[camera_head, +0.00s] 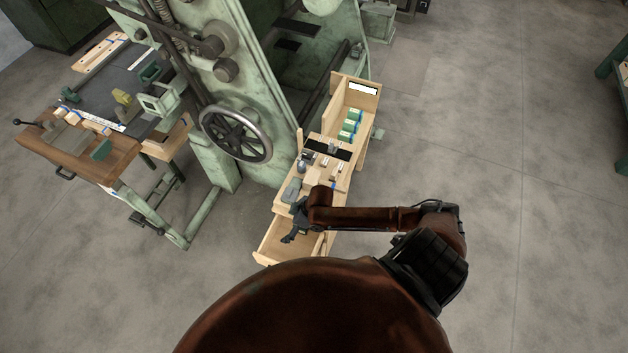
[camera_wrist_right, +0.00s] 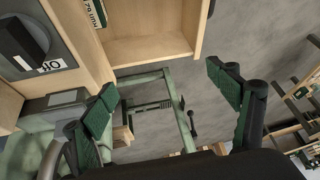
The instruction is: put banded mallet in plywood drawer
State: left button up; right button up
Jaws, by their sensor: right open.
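The plywood drawer (camera_head: 272,244) is pulled out at the near end of the light-wood cabinet in the head view, and the part of its floor that shows is bare. My right gripper (camera_head: 294,231) is over the drawer's right side and hides part of it. In the right wrist view its fingers (camera_wrist_right: 167,95) are spread wide with nothing between them. An open light-wood tray (camera_wrist_right: 150,47) shows beyond them; I cannot tell whether it is the drawer. I cannot make out the banded mallet for certain in either view. My left gripper is not in view.
Small items crowd the cabinet top (camera_head: 338,165), with green boxes (camera_head: 350,125) at its far end. A green machine with a handwheel (camera_head: 236,133) stands close on the left. A cluttered workbench (camera_head: 75,152) is farther left.

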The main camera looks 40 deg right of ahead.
jog(key=w+d+r, duration=0.3)
jog(key=d+r, duration=0.1)
jog(key=d, duration=0.3)
notch_tip(320, 180, up, 3)
jog(key=m+h, duration=0.2)
send_over(314, 177)
jog(key=s, duration=0.2)
jog(key=shift+s+d+r, duration=0.1)
jog(key=shift+s+d, duration=0.1)
jog(key=shift+d, duration=0.05)
jog(key=shift+w+d, duration=0.2)
jog(key=shift+d, duration=0.05)
jog(key=x, duration=0.7)
jog(key=shift+f, duration=0.2)
jog(key=shift+s, duration=0.1)
jog(key=shift+c, duration=0.6)
jog(key=c, duration=1.4)
jog(key=shift+r, duration=0.1)
jog(key=shift+c, duration=1)
jog(key=shift+r, duration=0.1)
